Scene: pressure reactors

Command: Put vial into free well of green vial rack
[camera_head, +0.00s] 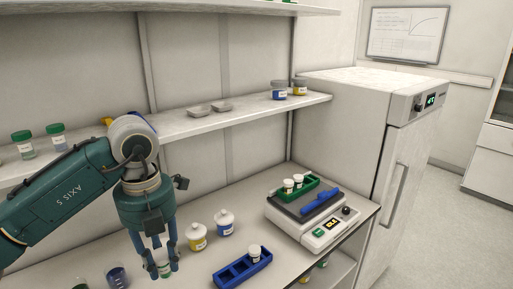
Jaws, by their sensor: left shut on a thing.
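My left gripper (165,267) points down over the bench at the lower left. It is shut on a small pale vial (164,270), mostly hidden between the fingers. The green vial rack (311,187) sits on top of a grey-white bench device, to the right of and farther back than the gripper. Two white-capped vials (289,184) (298,180) stand in its left part; its right part looks free, though the wells are too small to make out clearly. My right gripper is not in view.
A blue rack (230,281) with one white-capped vial (255,253) stands at the bench's front. Yellow-labelled (197,238) and blue-labelled (225,223) bottles stand between gripper and device (318,234). A blue object (322,201) lies in front of the green rack. A shelf (235,118) runs above.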

